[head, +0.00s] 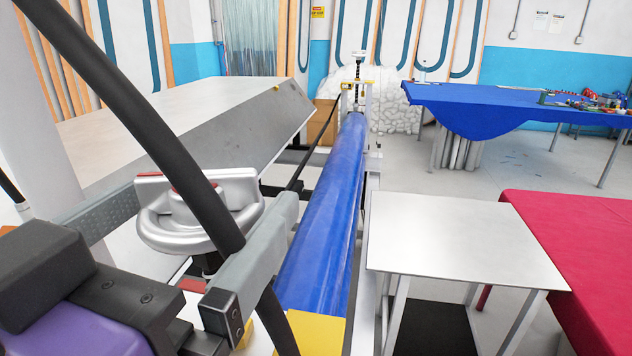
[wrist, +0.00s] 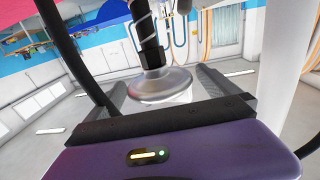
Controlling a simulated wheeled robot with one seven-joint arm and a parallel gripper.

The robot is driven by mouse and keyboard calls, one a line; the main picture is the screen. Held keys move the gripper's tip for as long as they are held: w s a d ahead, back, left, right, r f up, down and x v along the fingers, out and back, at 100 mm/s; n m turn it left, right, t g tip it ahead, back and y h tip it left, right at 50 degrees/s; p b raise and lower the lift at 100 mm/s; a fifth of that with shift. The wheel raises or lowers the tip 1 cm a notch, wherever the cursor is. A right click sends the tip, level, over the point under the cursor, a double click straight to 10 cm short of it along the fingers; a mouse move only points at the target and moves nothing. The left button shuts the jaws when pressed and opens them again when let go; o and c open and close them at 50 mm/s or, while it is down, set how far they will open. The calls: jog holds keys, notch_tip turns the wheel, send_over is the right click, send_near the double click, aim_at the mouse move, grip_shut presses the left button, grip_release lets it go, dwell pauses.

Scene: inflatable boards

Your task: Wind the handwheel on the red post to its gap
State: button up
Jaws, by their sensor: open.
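A silver handwheel (head: 160,232) with a red mark on its top stands at the left front of the head view. A black cable crosses in front of it. A bit of red (head: 192,285) shows below it, likely the red post, mostly hidden. My gripper (head: 212,208) is open, with one grey finger on each side of the wheel. I cannot tell whether they touch it. In the wrist view, turned upside down, the handwheel (wrist: 160,84) lies between the fingers of my gripper (wrist: 168,93), with a dark threaded shaft beyond it. The gap is not discernible.
A long blue roll (head: 325,205) runs away from the wheel to a second handwheel (head: 358,58) on a yellow-topped post. A grey table (head: 460,235) and a red table (head: 580,260) stand right. A large grey sloped bed (head: 200,110) lies behind left.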

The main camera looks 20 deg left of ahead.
aim_at(159, 243)
jog(key=shift+s+d+b, duration=0.2)
jog(key=shift+s, duration=0.85)
jog(key=shift+s+d+b, duration=0.15)
jog(key=shift+s+b, duration=0.05)
jog(key=shift+s, duration=0.85)
